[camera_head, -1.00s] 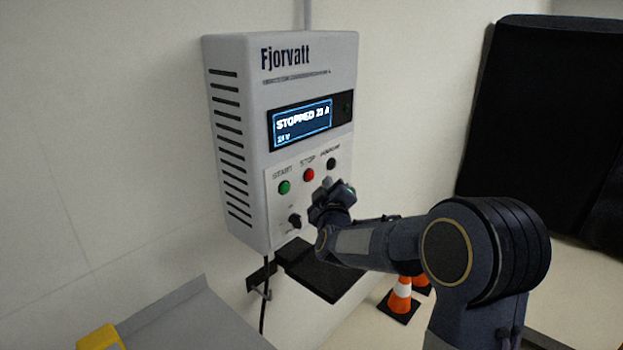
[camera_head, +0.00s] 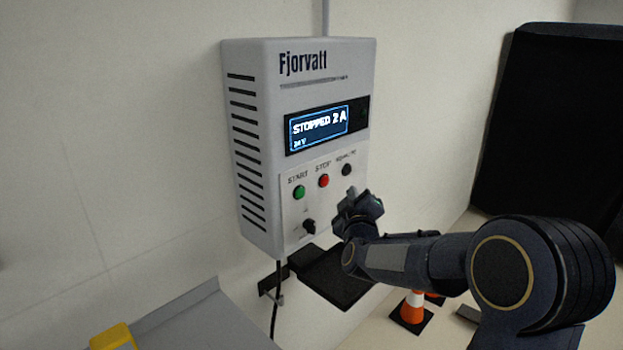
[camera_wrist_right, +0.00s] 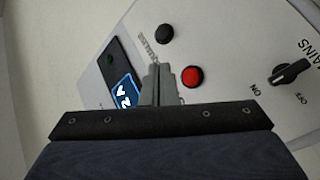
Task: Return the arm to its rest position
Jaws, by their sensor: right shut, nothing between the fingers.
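My right arm reaches in from the right in the head view. Its gripper (camera_head: 352,200) is in front of the lower right of a grey-white wall-mounted box marked Fjorvatt (camera_head: 320,100). The fingers (camera_wrist_right: 160,85) are shut and empty in the wrist view, pointing at the panel near the red STOP button (camera_wrist_right: 192,77) and a black button (camera_wrist_right: 165,34). I cannot tell the exact gap to the panel. The lit screen (camera_head: 320,128) reads STOPPED 2 A. The green START button (camera_head: 299,192) and a black knob (camera_head: 309,227) also show. My left gripper is not in view.
A black shelf (camera_head: 335,278) lies below the box, with a dark cable (camera_head: 276,305) hanging beside it. Orange-and-white cones (camera_head: 412,308) stand on the floor. A large black covered thing (camera_head: 545,130) stands at the right. A grey surface with a yellow object (camera_head: 112,337) is at lower left.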

